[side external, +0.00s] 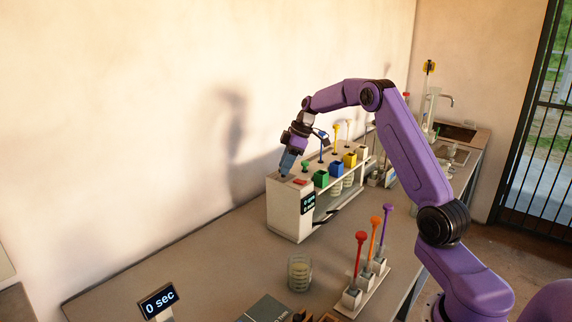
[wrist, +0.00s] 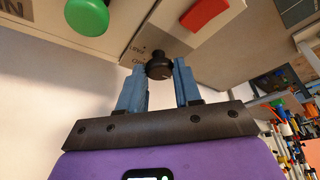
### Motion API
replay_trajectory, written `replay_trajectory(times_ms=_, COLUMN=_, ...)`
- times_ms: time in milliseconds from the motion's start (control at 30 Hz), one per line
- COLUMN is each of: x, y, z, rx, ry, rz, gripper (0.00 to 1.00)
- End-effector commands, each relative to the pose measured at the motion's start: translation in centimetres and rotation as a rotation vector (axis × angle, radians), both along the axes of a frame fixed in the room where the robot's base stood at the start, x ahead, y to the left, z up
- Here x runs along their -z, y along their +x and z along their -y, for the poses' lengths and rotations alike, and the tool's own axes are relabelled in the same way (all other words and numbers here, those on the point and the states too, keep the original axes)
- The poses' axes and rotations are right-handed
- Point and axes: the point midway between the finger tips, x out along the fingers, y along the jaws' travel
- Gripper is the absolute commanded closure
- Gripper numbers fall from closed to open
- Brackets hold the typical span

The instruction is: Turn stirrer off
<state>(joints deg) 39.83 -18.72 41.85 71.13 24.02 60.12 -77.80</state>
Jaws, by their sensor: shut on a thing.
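My gripper (wrist: 160,63) is shut on this knob. A red switch (wrist: 206,13) lies beside the knob on the same panel; it also shows in the side view (side external: 301,182). The display's digits are too small to read surely.
Green (side external: 321,179), blue (side external: 336,170) and yellow (side external: 349,160) blocks stand along the unit. A rack (side external: 362,292) with red, orange and purple droppers, a glass beaker (side external: 299,272) and a "0 sec" timer (side external: 159,302) stand in front. The wall is close behind.

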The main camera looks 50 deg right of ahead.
Motion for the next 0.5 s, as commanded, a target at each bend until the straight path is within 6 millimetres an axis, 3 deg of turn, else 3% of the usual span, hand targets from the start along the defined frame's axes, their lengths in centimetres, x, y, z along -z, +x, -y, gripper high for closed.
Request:
replay_trajectory(times_ms=267, x=-0.03, y=-0.03, z=0.04, rx=-0.002, ry=-0.001, rz=0.0, gripper=0.97)
replay_trajectory(times_ms=300, x=-0.03, y=-0.03, z=0.05, rx=-0.002, ry=-0.001, rz=0.0, gripper=0.6)
replay_trajectory(times_ms=367, x=-0.03, y=-0.02, z=0.04, rx=-0.002, ry=-0.001, rz=0.0, gripper=0.41)
replay_trajectory(times_ms=500, x=-0.02, y=-0.01, z=0.03, rx=-0.001, ry=-0.002, rz=0.0, gripper=0.41)
